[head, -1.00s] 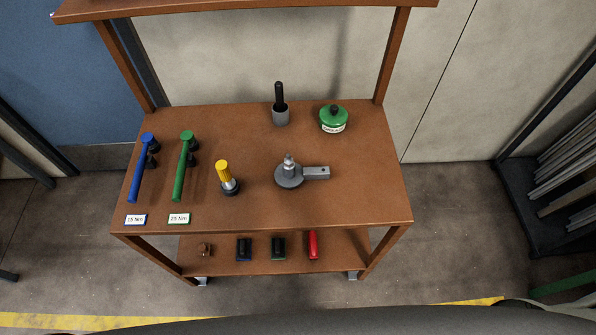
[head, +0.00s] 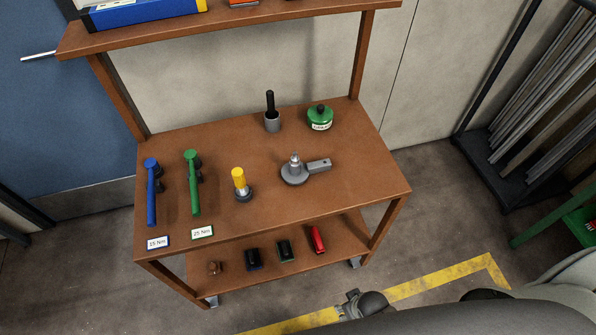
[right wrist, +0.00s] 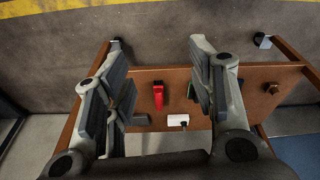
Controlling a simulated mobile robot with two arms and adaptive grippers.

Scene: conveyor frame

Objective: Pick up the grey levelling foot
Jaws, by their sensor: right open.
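The grey levelling foot (head: 293,175) stands on the brown cart's top, right of the middle in the head view. It has a round base, an upright stud and a flat bar pointing right. My right gripper (head: 356,302) is low in the head view, in front of the cart and well apart from the foot. In the right wrist view my right gripper (right wrist: 158,78) is open, with nothing between its fingers. The foot cannot be made out there. My left gripper is not in view.
On the cart top (head: 340,205) a yellow-topped part (head: 239,180) stands left of the foot. Blue (head: 151,192) and green (head: 193,185) tools lie left. The lower shelf holds a red item (head: 317,239).

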